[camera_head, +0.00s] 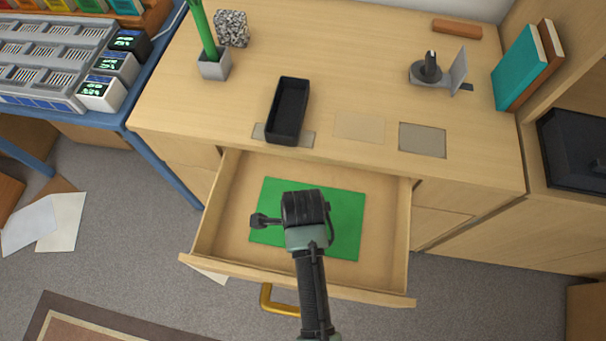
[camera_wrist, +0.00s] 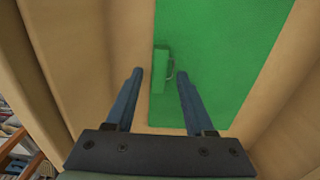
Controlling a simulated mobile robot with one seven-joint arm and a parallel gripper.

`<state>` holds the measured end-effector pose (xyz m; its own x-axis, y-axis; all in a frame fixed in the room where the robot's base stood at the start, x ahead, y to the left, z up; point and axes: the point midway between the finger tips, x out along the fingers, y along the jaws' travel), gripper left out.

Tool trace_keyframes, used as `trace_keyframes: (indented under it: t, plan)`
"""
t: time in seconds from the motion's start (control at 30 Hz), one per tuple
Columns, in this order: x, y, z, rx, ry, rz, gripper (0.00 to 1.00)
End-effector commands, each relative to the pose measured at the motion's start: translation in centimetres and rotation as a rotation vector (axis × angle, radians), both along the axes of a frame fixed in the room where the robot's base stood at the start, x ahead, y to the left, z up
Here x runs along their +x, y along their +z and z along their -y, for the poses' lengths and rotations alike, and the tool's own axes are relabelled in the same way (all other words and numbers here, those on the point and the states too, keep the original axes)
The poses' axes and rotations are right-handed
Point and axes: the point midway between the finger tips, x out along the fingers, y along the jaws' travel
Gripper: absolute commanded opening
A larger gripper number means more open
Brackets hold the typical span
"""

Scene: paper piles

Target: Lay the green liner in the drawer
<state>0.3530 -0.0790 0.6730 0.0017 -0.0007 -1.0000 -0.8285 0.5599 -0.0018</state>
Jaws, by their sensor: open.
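The green liner (camera_head: 346,222) lies on the floor of the open wooden drawer (camera_head: 227,238), looking flat, with bare wood showing around it. In the wrist view the liner (camera_wrist: 222,50) has a small raised green tab (camera_wrist: 161,64) near one edge. My gripper (camera_wrist: 160,75) is open, its two blue-grey fingers on either side of the tab's near end, with nothing held. I cannot tell whether a finger touches the liner. In the head view my wrist hides the middle of the liner and the fingertips.
On the desk above the drawer stand a black tray (camera_head: 289,108), a grey pot with green stalks (camera_head: 214,66), a speckled cube (camera_head: 232,28) and a grey holder (camera_head: 431,71). Books (camera_head: 522,68) stand at right. Papers (camera_head: 62,222) lie on the floor at left.

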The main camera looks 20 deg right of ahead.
Motion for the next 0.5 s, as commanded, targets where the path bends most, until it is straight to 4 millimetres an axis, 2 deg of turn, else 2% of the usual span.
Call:
trace_keyframes:
  t: [0.1, 0.3, 0.5]
  plan:
    - [0.1, 3.0, 0.0, -0.001, 0.0, 0.005, 0.54]
    - [0.1, 7.2, 0.0, -0.001, 0.001, 0.003, 0.54]
    - [0.1, 9.7, 0.0, 0.0, 0.0, 0.002, 0.54]
